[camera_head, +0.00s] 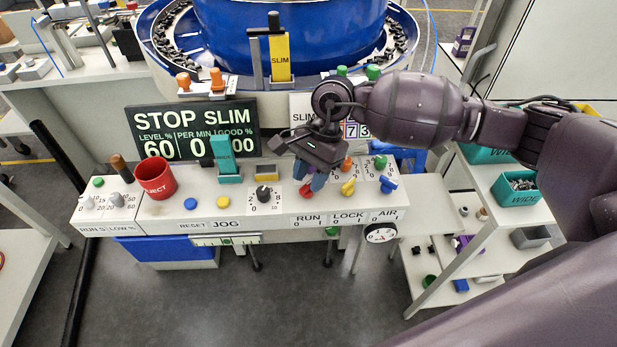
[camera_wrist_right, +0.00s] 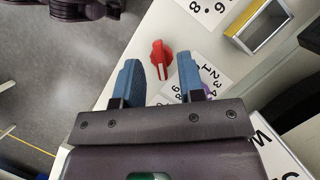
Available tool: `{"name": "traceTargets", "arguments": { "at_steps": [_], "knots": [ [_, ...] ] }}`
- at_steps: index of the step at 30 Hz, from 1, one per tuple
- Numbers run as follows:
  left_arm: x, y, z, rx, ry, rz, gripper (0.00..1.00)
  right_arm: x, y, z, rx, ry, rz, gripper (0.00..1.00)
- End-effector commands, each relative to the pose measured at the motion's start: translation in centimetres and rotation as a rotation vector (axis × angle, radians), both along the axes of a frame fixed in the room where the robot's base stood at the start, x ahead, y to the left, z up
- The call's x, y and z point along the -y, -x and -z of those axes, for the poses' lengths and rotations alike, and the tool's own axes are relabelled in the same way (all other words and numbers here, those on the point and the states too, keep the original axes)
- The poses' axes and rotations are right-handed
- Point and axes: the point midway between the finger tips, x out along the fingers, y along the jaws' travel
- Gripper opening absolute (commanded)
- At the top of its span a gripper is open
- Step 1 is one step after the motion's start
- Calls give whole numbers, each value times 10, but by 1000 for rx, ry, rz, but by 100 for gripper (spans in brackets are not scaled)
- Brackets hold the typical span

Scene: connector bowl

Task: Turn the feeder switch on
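A red knob (camera_head: 306,190) sits on the sloped control panel above the label RUN 0 1; I take it as the feeder switch. Its base is partly covered by my gripper in the head view. My right gripper (camera_head: 317,181) is just above the panel, with its blue fingertips close to the red knob. The display (camera_head: 193,133) reads STOP SLIM. My left gripper is not seen.
A yellow knob (camera_head: 348,187) above LOCK and a blue knob (camera_head: 388,185) above AIR stand to the right. A blue bowl (camera_head: 290,30) is behind. A shelf (camera_head: 470,225) is at right.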

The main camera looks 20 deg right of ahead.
Motion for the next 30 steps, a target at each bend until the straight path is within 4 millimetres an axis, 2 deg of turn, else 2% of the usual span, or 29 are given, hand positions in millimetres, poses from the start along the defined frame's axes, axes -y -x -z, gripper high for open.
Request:
{"name": "traceTargets", "arguments": {
  "at_steps": [4,13,14,21,30],
  "knots": [
    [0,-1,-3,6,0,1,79,-3,1,8,1,0,0,36],
    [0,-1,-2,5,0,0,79,-3,2,10,2,0,1,36],
    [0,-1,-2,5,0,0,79,-3,2,10,1,0,0,35],
    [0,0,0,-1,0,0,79,-4,2,10,1,0,0,0],
    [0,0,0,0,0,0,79,-3,2,9,1,-1,17,0]
  ]
}}
